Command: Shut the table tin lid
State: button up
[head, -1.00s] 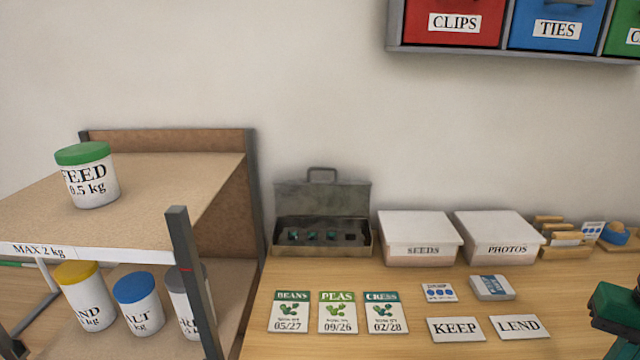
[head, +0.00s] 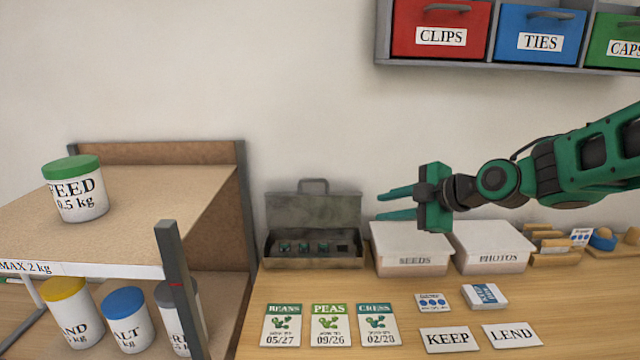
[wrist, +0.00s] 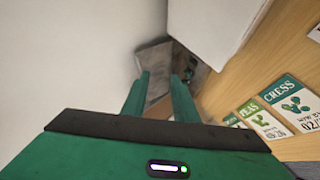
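The metal tin (head: 314,250) stands on the table against the wall with its lid (head: 313,209) raised upright at the back, a handle on the lid's top edge. Several small dark items sit in its tray. My gripper (head: 380,204) is above the SEEDS box, right of the open lid, with its fingers pointing left toward it. The fingers are apart with nothing between them. In the wrist view the fingers (wrist: 160,95) reach toward the tin, whose raised lid (wrist: 153,62) shows beyond them, partly hidden.
Lidded boxes SEEDS (head: 410,250) and PHOTOS (head: 492,248) stand right of the tin. Seed packets (head: 328,325) lie in front of it. A shelf unit (head: 170,315) with tubs is at the left. Wall bins (head: 440,30) hang above right.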

aim_at(316, 181)
jog(key=w+a+r+n+t+y, duration=0.1)
jog(key=w+a+r+n+y, duration=0.2)
jog(key=a+r+n, duration=0.35)
jog(key=shift+m, duration=0.85)
jog(key=x, duration=0.8)
jog(key=s+f+x, duration=0.1)
jog(key=x, duration=0.3)
jog(key=shift+a, duration=0.4)
jog(key=shift+s, duration=0.1)
grip_shut()
jog(key=shift+f, duration=0.1)
